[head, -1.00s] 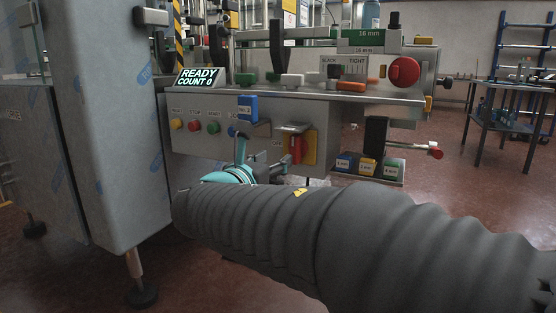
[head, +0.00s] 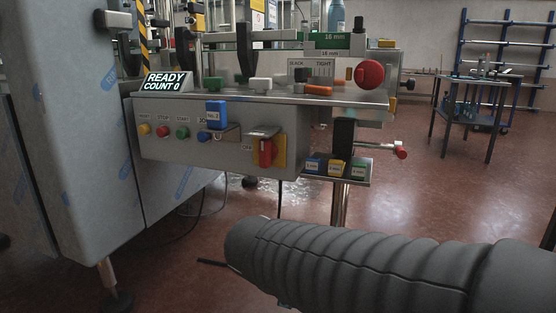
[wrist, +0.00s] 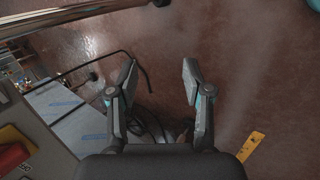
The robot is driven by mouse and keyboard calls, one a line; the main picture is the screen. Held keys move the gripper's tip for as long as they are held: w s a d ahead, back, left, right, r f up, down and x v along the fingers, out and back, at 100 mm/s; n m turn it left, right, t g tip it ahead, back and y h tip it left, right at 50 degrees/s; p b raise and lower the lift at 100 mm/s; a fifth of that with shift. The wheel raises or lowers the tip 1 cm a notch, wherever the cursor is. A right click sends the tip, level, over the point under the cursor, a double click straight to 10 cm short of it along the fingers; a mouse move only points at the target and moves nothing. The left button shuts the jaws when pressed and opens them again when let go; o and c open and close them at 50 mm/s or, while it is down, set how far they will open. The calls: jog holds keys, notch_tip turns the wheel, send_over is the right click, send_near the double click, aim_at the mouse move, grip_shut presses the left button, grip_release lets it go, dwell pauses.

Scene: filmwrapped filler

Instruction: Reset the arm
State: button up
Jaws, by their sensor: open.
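My gripper (wrist: 157,85) shows in the wrist view with its two fingers spread apart and nothing between them. It is over the reddish floor, with the machine to its left. In the head view my arm, in a grey ribbed sleeve, crosses the lower right, and the gripper fingers are hidden behind it. The control panel (head: 220,165) of the machine stands beyond the arm. It has a rotary switch (head: 266,152), red on yellow, and a blue tag (head: 216,114). A display (head: 167,82) reads READY COUNT 0.
A steel cabinet (head: 75,130) fills the left. A small shelf (head: 345,179) with blue, yellow and green blocks juts out at the panel's lower right. A dark table (head: 470,110) stands at the back right. Black cables (wrist: 150,125) lie below my gripper. Open floor lies at the right.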

jog(key=s+d+r+m+y+p, duration=0.1)
jog(key=s+d+r+m+p, duration=0.2)
jog(key=s+d+m, duration=0.3)
jog(key=s+d+r+m+y+p, duration=0.2)
jog(key=s+d+r+m+p, duration=0.1)
jog(key=s+d+m, duration=0.4)
jog(key=shift+s+r+m+g+p, duration=0.15)
jog(key=shift+m+g+p, duration=0.15)
jog(key=shift+p, duration=0.15)
jog(key=shift+a, duration=0.1)
dwell(0.9)
